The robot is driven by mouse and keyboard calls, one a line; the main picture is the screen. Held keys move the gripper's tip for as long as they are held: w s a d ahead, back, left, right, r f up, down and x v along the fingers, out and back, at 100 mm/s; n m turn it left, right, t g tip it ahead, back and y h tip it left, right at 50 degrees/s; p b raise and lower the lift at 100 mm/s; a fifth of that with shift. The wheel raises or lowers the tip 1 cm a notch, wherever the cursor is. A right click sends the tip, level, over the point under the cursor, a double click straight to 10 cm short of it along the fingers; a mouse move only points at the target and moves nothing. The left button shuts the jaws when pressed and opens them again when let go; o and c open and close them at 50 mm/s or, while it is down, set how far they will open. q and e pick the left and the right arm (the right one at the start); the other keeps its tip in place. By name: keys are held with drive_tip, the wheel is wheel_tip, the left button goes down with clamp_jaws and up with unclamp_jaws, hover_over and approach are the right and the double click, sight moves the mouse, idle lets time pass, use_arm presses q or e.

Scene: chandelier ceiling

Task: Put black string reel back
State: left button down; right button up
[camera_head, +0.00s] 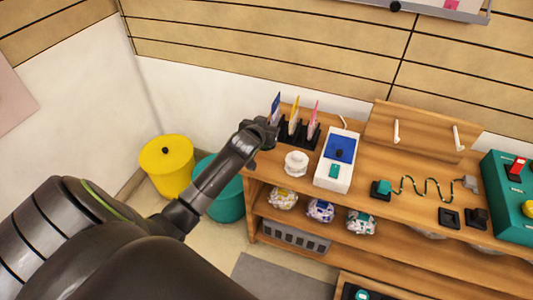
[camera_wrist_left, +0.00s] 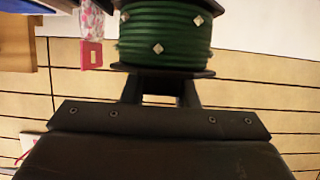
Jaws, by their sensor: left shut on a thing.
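In the left wrist view a reel (camera_wrist_left: 165,35) with dark green winding, small pale studs and black flanges sits at the fingertips of my left gripper (camera_wrist_left: 160,90), which is shut on it. In the head view my left gripper (camera_head: 264,131) is above the left back end of the wooden shelf unit (camera_head: 376,163), close to a black rack (camera_head: 295,134) with upright coloured pieces. I cannot make out the held reel there; the dark arm end covers it or blends with it. My right gripper does not show in either view.
A white spool-like piece (camera_head: 296,163) and a white box with a blue panel (camera_head: 337,160) stand on the shelf top. A wooden board with two white pegs (camera_head: 427,134) is behind. A yellow bin (camera_head: 166,170) and a teal bin (camera_head: 226,205) stand left on the floor.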

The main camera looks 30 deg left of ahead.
use_arm(q)
wheel_tip(320, 180, down, 3)
drive_tip(key=shift+d+f, duration=0.1)
drive_tip(key=shift+f, duration=0.1)
drive_tip(key=shift+f+b, duration=0.3)
drive_tip(key=shift+f, duration=0.35)
wheel_tip(320, 180, down, 3)
drive_tip(key=shift+f+b, duration=0.1)
drive_tip(key=shift+b, duration=0.25)
drive_tip(key=shift+f, duration=0.15)
drive_tip(key=c, duration=1.5)
unclamp_jaws()
drive_tip(key=o, duration=0.4)
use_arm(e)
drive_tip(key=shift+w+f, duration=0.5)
